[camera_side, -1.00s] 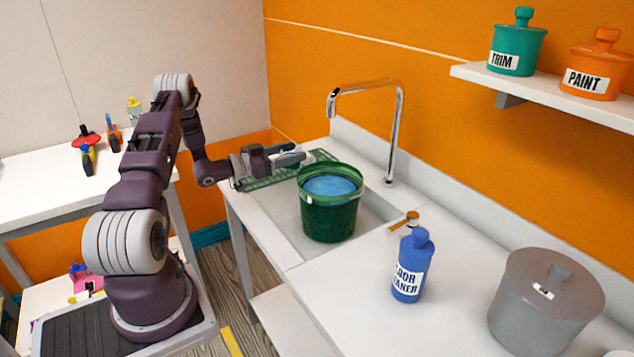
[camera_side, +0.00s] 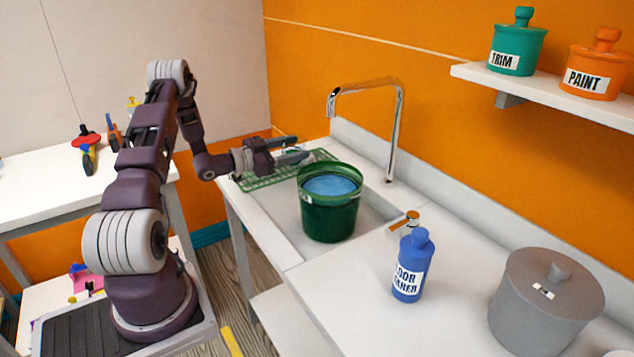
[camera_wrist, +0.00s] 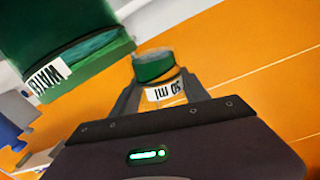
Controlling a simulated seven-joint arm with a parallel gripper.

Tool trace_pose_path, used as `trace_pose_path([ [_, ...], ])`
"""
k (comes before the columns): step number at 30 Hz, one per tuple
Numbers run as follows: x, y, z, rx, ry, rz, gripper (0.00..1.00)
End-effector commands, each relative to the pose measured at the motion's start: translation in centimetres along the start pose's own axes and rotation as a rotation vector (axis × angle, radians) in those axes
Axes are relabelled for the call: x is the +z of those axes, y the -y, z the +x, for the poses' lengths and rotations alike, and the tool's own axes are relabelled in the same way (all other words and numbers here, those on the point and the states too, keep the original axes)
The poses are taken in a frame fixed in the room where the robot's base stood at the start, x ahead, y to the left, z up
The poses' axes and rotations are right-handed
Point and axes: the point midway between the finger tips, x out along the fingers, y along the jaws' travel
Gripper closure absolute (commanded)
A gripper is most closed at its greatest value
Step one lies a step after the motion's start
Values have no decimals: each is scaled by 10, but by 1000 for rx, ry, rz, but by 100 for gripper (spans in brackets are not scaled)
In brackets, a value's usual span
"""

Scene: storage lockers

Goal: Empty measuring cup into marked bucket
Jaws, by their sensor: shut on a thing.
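The green bucket (camera_side: 328,213) stands in the sink with blue liquid inside. In the wrist view my gripper (camera_wrist: 158,92) is shut on a small greenish cup (camera_wrist: 154,68) labelled "50 ml". The cup is apart from the bucket in that view. I cannot tell its contents or exact tilt.
A chrome faucet (camera_side: 398,130) arches behind the bucket. A green rack (camera_side: 262,180) lies at the sink's far left. A blue cleaner bottle (camera_side: 411,270) and a grey lidded pot (camera_side: 545,305) stand on the counter. Two lidded jars sit on the shelf (camera_side: 550,92).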

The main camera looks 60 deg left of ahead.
Motion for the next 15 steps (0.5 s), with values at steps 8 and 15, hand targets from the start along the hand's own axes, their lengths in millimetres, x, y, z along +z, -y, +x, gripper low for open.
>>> trace_pose_path([
  [8,-9,-9,2,0,17,136,89],
  [15,-16,-18,3,1,32,255,89],
])
